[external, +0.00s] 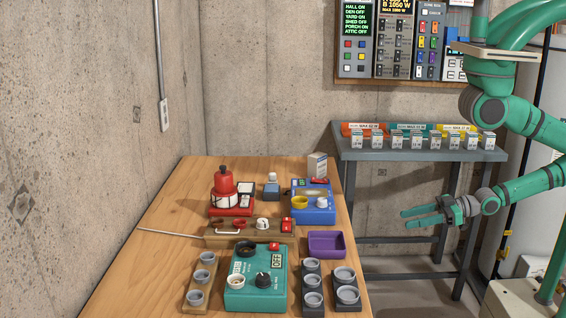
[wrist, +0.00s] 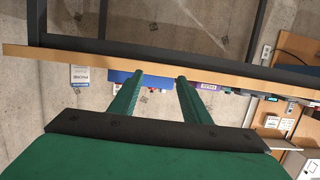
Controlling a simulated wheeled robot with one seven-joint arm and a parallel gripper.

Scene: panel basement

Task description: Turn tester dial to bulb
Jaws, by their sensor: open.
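The tester looks to be the teal box (external: 240,300) at the near end of the wooden table in the external view. A black dial knob (external: 263,279) stands on its top, beside a white round socket (external: 236,281). A small display (external: 277,259) and a red switch (external: 274,246) sit behind the knob. The dial's markings are too small to read. My gripper (external: 405,219) is open and empty, right of the table and well apart from the tester. In the wrist view my gripper (wrist: 158,76) shows its two green fingers spread; the tester is not recognisable there.
The wooden table (external: 165,245) also holds a red device (external: 232,205), a blue device (external: 312,212), a purple tray (external: 326,244) and grey cup holders (external: 203,275). A grey bench (external: 400,155) with small boxes stands behind my gripper. A wall panel (external: 408,40) hangs above it.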

